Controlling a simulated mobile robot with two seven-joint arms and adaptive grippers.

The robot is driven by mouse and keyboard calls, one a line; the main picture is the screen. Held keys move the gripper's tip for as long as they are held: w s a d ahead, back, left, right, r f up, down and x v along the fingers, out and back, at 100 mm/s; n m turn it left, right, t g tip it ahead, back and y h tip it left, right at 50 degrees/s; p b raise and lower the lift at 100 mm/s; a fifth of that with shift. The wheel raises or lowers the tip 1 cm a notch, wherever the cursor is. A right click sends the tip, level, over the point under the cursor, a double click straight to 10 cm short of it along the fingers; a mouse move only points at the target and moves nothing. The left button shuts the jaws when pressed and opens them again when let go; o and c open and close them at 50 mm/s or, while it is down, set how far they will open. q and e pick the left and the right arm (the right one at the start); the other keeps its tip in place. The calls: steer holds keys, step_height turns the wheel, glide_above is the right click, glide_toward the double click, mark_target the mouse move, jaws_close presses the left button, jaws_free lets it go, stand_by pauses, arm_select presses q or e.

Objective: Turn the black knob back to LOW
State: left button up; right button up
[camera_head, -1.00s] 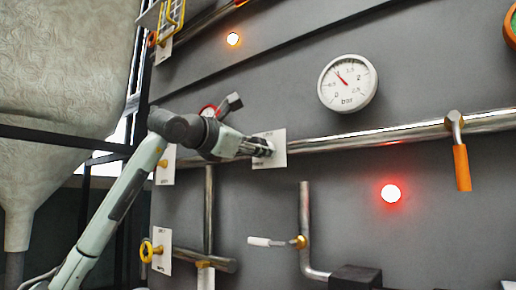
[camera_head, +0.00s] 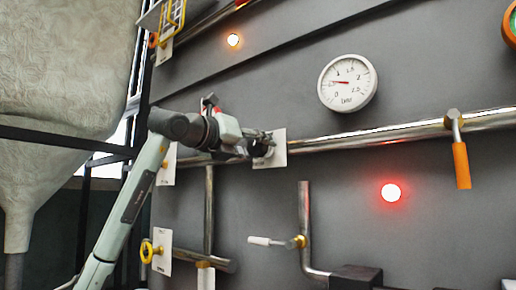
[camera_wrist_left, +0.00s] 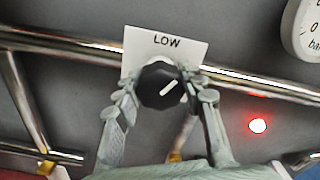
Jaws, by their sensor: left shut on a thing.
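The black knob (camera_wrist_left: 154,82) sits on a white plate (camera_wrist_left: 191,49) marked LOW at its top edge in the left wrist view. A white line on the knob slants from lower left to upper right, so it does not point straight at LOW. My left gripper (camera_wrist_left: 160,92) is shut around the knob, one finger on each side. In the head view my left gripper (camera_head: 262,143) reaches the same plate (camera_head: 280,157) on the grey wall and mostly hides the knob. My right gripper is in neither view.
A pressure gauge (camera_head: 347,83) hangs above right, its needle pointing left. A steel pipe (camera_head: 380,138) runs by the plate to an orange-handled lever (camera_head: 461,165). A red lamp (camera_head: 391,194) glows below. A yellow valve wheel (camera_head: 147,251) is at lower left.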

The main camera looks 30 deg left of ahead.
arm_select(q)
steer(key=n, duration=0.2)
steer(key=shift+n, duration=0.4)
steer(key=shift+f+n, duration=0.1)
steer(key=shift+n, duration=1.5)
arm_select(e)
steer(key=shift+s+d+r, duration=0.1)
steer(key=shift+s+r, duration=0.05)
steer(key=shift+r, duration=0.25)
arm_select(q)
steer(key=shift+n, duration=0.3)
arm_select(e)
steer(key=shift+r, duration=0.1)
arm_select(q)
steer(key=o, duration=1.2)
steer(key=shift+c, duration=0.2)
steer(key=s+a, duration=0.1)
steer(key=s, duration=1.1)
